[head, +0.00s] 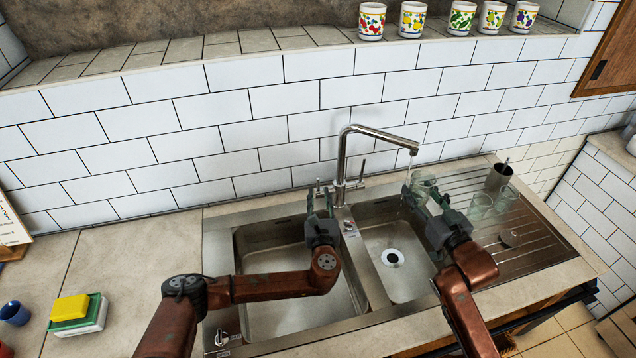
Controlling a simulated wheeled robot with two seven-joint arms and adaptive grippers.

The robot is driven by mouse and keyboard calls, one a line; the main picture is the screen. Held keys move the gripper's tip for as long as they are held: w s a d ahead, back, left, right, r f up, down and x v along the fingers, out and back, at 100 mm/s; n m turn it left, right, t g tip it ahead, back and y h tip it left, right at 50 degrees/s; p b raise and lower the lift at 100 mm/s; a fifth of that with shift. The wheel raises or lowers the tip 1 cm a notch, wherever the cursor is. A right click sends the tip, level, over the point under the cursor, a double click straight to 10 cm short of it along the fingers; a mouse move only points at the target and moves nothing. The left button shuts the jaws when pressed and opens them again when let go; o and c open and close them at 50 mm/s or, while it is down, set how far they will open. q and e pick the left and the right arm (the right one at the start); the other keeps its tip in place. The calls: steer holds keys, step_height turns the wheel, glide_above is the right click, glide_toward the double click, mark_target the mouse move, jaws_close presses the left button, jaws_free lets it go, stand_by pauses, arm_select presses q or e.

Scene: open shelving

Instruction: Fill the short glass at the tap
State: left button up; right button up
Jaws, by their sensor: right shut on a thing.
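The steel tap (350,160) stands behind the double sink, its spout turned right. A thin stream of water (408,172) falls from the spout. My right gripper (426,199) is shut on a short clear green-tinted glass (425,180) close to the spout, over the right side of the small basin. The stream appears at the glass's left edge; I cannot tell whether it enters, or the water level inside. My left gripper (321,203) is open and empty, fingers pointing up, in front of and left of the tap's base, near its lever (362,170).
Two more clear glasses (481,206) and a metal cup (497,177) stand on the ribbed drainboard (540,243) at right. A sponge stack (78,312) and blue cup (14,313) sit on the left counter. Several painted cups (412,19) line the ledge above.

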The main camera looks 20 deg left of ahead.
mark_target(318, 183)
arm_select(q)
steer(key=x, duration=0.6)
steer(key=shift+w+a, duration=0.15)
steer(key=shift+w, duration=0.15)
steer(key=shift+c, duration=0.5)
jaws_close()
